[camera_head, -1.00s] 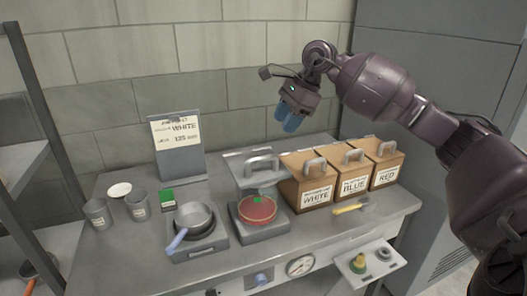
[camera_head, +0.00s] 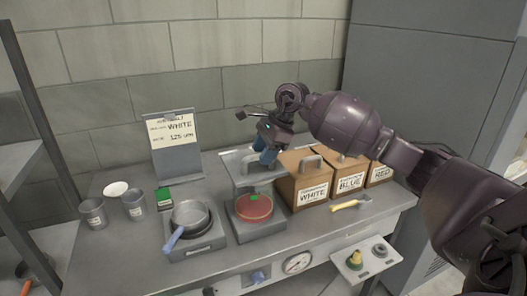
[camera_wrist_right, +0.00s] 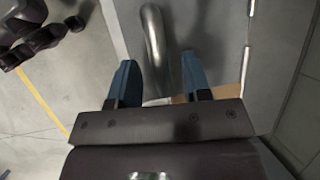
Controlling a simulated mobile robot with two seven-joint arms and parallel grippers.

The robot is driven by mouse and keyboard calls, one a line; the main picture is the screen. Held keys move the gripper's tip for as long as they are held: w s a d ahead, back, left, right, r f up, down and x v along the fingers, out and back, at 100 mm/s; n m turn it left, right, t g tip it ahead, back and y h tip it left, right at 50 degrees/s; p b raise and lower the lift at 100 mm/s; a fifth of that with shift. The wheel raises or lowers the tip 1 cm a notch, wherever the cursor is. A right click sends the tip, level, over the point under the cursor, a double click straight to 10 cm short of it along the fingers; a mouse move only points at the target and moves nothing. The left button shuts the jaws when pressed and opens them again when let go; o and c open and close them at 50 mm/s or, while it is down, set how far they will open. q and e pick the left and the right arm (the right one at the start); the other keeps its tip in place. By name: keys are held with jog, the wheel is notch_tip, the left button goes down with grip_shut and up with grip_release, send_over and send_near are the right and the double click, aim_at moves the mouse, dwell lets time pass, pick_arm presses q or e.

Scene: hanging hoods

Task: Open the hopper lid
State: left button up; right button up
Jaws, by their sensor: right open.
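The grey lid (camera_head: 236,162) stands at the back middle of the counter, above and behind a dish with a red surface (camera_head: 254,207). The lid has a curved metal handle, which shows in the right wrist view (camera_wrist_right: 153,42). My right gripper (camera_head: 265,154) is open and empty, its blue fingertips pointing down by the handle and partly hiding it. In the wrist view the handle's end lies between the two fingers, nearer the left one; I cannot tell whether they touch it. My left gripper is in neither view.
Brown boxes labelled White (camera_head: 313,193), Blue (camera_head: 350,184) and Red (camera_head: 381,174) stand close on the right. A pan (camera_head: 190,215), grey cups (camera_head: 133,204) and a sign (camera_head: 172,140) are left. A yellow-handled tool (camera_head: 345,205) lies in front.

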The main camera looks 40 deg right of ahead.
grip_shut()
dwell(0.3)
jog(key=shift+a, duration=0.1)
